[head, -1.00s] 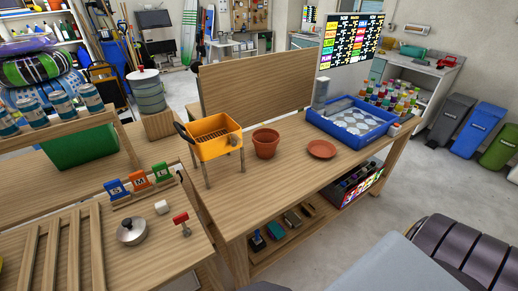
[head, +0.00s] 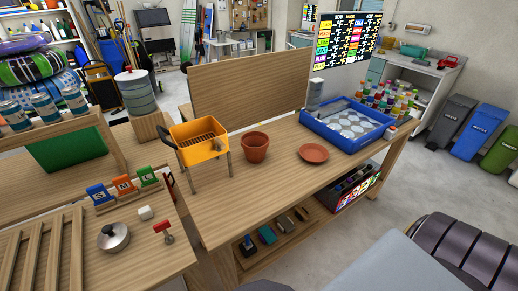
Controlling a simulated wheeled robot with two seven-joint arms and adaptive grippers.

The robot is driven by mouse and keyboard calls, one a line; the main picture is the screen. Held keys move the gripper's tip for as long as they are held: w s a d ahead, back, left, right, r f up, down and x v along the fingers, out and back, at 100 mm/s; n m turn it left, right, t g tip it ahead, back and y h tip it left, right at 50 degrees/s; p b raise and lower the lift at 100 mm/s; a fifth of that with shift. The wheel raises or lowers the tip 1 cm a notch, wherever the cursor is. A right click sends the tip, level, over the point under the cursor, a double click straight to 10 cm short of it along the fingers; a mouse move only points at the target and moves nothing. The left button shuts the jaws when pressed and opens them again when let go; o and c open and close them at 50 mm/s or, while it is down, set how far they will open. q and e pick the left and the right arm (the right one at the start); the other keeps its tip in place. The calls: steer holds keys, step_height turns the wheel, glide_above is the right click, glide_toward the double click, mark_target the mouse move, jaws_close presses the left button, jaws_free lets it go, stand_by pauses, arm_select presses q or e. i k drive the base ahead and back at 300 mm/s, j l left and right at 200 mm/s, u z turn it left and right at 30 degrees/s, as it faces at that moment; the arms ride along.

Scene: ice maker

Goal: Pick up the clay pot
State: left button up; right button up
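The clay pot (head: 255,148) is a small brown terracotta pot. It stands upright on the wooden table (head: 240,205), between a yellow basket stand and a round clay saucer (head: 313,153). The saucer lies flat to the right of the pot, apart from it. Nothing touches or covers the pot. Neither of my grippers shows in the head view. A dark and grey rounded shape fills the lower right corner.
A yellow basket on legs (head: 199,143) stands close left of the pot. A blue tray with clear cups (head: 347,125) is at the right. A wooden panel (head: 250,88) rises behind. The table's front is clear.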

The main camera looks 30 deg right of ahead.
mark_target(255, 145)
steer(key=l, duration=1.35)
steer(key=l+u, duration=0.1)
steer(key=l, duration=2.55)
steer(key=k+l+u, duration=0.1)
steer(key=l, duration=1.25)
